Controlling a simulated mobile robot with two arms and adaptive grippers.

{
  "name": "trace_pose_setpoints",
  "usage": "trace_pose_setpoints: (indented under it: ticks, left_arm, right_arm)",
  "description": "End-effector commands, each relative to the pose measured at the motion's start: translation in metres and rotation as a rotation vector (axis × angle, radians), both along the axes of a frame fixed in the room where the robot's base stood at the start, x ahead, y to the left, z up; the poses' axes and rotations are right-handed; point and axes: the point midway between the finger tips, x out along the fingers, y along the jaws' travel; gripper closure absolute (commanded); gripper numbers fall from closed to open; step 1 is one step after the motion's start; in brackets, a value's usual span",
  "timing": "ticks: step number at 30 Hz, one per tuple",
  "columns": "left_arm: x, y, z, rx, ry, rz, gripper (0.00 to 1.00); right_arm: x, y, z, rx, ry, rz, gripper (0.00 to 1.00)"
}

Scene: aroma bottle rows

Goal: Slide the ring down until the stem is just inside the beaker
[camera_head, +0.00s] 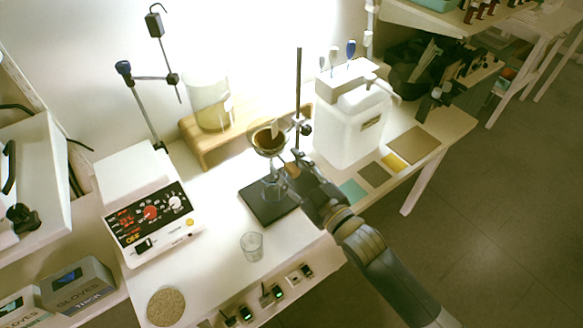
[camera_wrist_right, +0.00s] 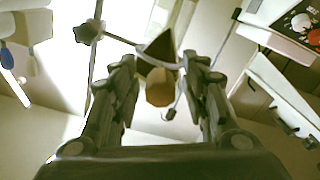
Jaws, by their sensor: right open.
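The ring (camera_head: 256,150) holds a glass funnel with a brown filter (camera_head: 268,138) and is clamped to the upright rod (camera_head: 298,80) of a stand with a dark base (camera_head: 262,208). The beaker (camera_head: 271,190) stands on the base under the funnel; the stem's end is too small to tell against it. My right gripper (camera_head: 288,164) is at the right of the funnel. In the right wrist view my right gripper (camera_wrist_right: 160,65) is open, with an amber knob-like piece (camera_wrist_right: 160,88) between its fingers and the ring (camera_wrist_right: 150,63) just beyond. My left gripper is out of view.
A hotplate (camera_head: 150,215) stands left, and a wooden riser (camera_head: 200,150) with a large beaker (camera_head: 210,105) behind. A white canister (camera_head: 350,125) stands close on the right. An empty glass (camera_head: 251,246) and a cork mat (camera_head: 166,306) are in front.

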Motion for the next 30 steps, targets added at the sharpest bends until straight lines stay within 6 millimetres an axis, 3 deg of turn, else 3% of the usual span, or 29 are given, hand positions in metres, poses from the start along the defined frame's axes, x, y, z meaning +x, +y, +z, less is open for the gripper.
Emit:
trace_pose_setpoints:
  ticks: [5, 19, 30]
  left_arm:
    - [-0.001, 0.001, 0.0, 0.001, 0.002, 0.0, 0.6]
    - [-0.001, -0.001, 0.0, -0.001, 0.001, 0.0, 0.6]
    - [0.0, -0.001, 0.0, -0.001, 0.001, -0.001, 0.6]
  right_arm:
    - [-0.011, -0.008, -0.001, -0.001, 0.001, -0.001, 0.58]
    - [-0.083, -0.06, -0.002, -0.002, 0.003, -0.001, 0.58]
    - [-0.097, -0.071, 0.0, 0.0, 0.0, 0.0, 0.58]
